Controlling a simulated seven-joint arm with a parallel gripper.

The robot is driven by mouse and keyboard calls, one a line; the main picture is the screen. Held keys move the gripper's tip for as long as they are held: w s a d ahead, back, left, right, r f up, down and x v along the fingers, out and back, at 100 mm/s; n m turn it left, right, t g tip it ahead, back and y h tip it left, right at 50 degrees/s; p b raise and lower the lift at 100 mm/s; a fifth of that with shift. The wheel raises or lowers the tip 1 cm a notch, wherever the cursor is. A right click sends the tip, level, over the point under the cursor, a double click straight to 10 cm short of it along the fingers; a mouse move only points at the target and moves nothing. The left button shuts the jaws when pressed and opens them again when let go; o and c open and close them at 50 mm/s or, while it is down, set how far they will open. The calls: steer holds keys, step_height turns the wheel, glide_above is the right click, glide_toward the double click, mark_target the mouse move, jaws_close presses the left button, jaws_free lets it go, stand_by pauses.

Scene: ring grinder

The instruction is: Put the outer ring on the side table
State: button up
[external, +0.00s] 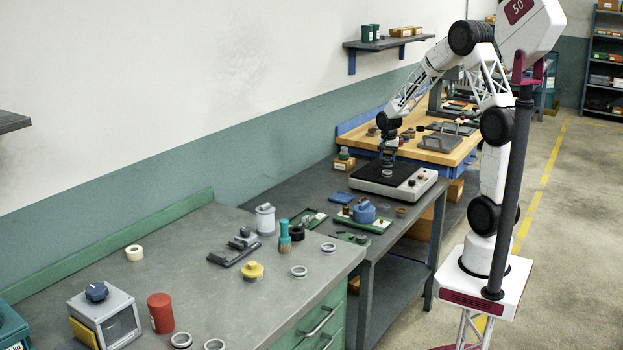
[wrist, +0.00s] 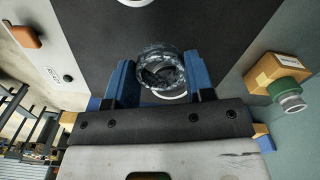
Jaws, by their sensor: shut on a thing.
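My gripper (wrist: 160,72) has its blue fingers on either side of a dark, scuffed metal ring (wrist: 146,54) and is shut on it. I take this for the outer ring, though the views do not make that certain. A paler ring or round part (wrist: 172,95) shows partly behind it, over the dark plate. In the external view my gripper (external: 388,158) points down over the dark top of the grinder (external: 365,175). A small pale ring-like part (external: 387,173) shows on that top, just under the gripper. The side table cannot be told for sure among the benches.
A grey bench (external: 200,282) with several rings, a red can (external: 160,313) and a yellow part (external: 252,270) is at front left. A green tray (external: 365,222) with a blue part lies before the grinder. A box with a green-topped part (wrist: 285,88) stands beside it.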

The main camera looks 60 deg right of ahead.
mark_target(387, 159)
steer(key=shift+f, duration=1.75)
steer(key=shift+f, duration=0.15)
steer(key=o, duration=1)
step_height(387, 159, up, 12)
steer(key=shift+r, duration=0.15)
